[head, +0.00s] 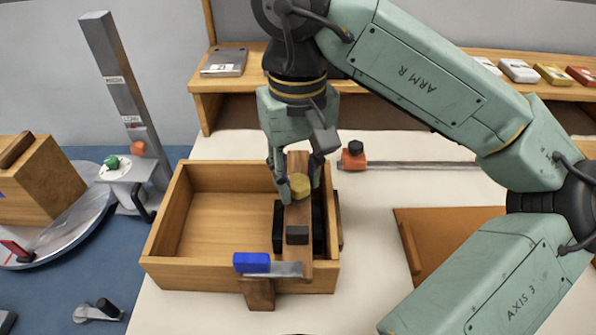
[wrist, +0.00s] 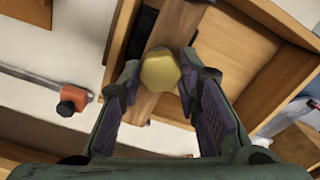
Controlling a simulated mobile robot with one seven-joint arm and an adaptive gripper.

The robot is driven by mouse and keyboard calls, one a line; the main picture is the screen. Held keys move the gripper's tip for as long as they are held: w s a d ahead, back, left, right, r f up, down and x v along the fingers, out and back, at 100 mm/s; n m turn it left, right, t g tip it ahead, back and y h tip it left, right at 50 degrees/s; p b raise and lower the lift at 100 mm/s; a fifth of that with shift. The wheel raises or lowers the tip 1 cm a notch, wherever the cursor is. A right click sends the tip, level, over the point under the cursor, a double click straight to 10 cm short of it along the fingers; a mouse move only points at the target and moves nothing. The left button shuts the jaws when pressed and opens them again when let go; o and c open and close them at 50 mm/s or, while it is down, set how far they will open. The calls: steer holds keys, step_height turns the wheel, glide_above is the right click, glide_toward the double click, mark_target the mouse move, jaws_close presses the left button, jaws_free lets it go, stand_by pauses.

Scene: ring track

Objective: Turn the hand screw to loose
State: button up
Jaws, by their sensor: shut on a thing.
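The hand screw appears as a yellow faceted knob (head: 301,186) on a wooden bar (head: 297,217) across the right part of an open wooden box (head: 160,235). In the wrist view the knob (wrist: 160,70) lies between my fingertips. My gripper (head: 296,182) comes down from above and is shut on the knob, one finger on each side. The wooden bar (wrist: 178,28) runs behind the knob in the wrist view. The knob's shaft and underside are hidden.
A blue-handled tool (head: 252,263) lies at the box's front edge. A bar clamp (head: 353,156) with a red-orange jaw lies behind the box, to the right. A brown board (head: 455,235) lies farther right. A shelf (head: 215,82) runs along the back.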

mark_target(298, 181)
stand_by(0.3)
steer(key=o, duration=1.1)
steer(key=shift+o, duration=0.2)
steer(key=shift+r, duration=0.1)
step_height(298, 181, up, 12)
